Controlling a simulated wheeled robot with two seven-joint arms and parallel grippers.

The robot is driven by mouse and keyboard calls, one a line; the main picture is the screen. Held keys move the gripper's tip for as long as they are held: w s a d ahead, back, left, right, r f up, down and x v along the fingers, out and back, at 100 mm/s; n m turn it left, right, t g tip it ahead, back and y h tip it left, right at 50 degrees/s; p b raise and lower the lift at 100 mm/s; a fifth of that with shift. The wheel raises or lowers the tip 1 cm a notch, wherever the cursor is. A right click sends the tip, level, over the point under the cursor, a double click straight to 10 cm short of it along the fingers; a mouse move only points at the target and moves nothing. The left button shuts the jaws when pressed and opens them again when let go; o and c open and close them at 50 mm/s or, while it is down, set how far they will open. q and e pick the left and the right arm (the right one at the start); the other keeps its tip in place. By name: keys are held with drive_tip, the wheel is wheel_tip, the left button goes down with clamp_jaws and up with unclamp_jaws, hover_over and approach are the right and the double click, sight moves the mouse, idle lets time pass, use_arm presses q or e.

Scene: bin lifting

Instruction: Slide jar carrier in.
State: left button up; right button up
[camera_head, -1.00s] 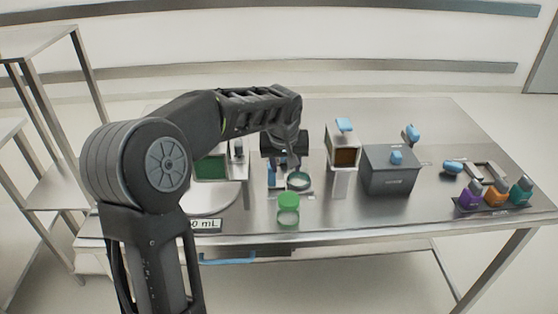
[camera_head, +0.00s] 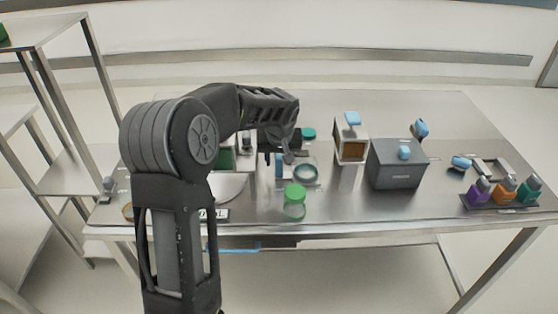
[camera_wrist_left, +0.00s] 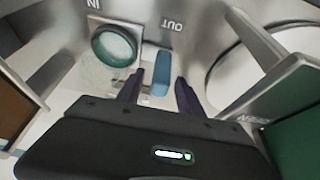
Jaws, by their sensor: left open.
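The jar carrier appears to be a clear plate with a teal-rimmed round jar or ring (camera_head: 306,173) and a blue upright handle (camera_head: 279,163). In the left wrist view the ring (camera_wrist_left: 114,46) lies by the "IN" mark, and the blue handle (camera_wrist_left: 161,73) stands between the "IN" and "OUT" marks. My left gripper (camera_wrist_left: 158,90) is open, pointing down, with its fingers to either side of the handle's near end; contact cannot be told. In the head view my left gripper (camera_head: 279,156) partly hides this spot. My right gripper is not in view.
A green-lidded jar (camera_head: 294,196) stands near the table's front edge. Purple, orange and teal bottles (camera_head: 504,192) are far right. A green-panelled device (camera_wrist_left: 296,130) is close beside the gripper.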

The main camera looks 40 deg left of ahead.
use_arm(q)
drive_tip(key=shift+x, duration=1.2)
clamp_jaws()
idle(0.6)
